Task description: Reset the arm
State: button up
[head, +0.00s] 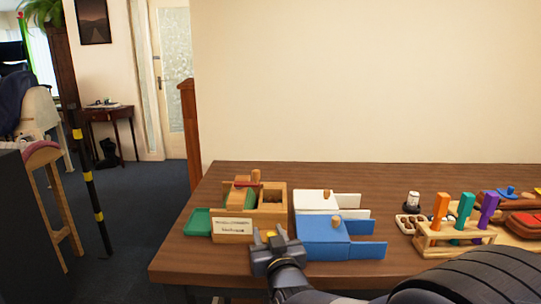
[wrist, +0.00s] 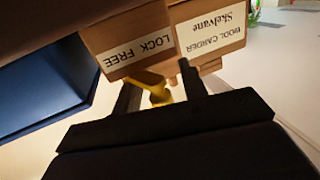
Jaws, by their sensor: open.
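My gripper (head: 272,240) is at the table's front, before the gap between a wooden box (head: 272,212) and a blue box (head: 325,242). In the wrist view my gripper (wrist: 158,88) is open. A yellow part (wrist: 155,86) shows between its fingers; I cannot tell if they touch it. The wooden box's labelled front (wrist: 135,50) is just beyond, reading "LOCK FREE" and "WOOL CARDER Skelvane". The wooden box has a green tray (head: 197,222) at its left side and green and red parts on top.
A white box (head: 315,202) stands behind the blue box, and both have panels sticking out rightward. A peg stand (head: 452,240) with orange, teal and purple pegs is at the right. My arm covers the table's lower right. The table (head: 185,262) is bare at its front left.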

jog(key=shift+s+b, duration=0.1)
jog(key=shift+b, duration=0.2)
dwell(0.4)
jog(key=shift+s+d, duration=0.1)
jog(key=shift+s, duration=0.2)
jog(key=v, duration=1)
jog(key=x, duration=1)
jog(key=shift+w, duration=0.25)
jog(key=shift+w+a+r+p, duration=0.15)
jog(key=shift+a+r+p, duration=0.1)
jog(key=shift+p, duration=0.35)
jog(key=shift+m+h+p, duration=0.3)
jog(key=shift+h+p, duration=0.1)
jog(key=shift+p, duration=0.5)
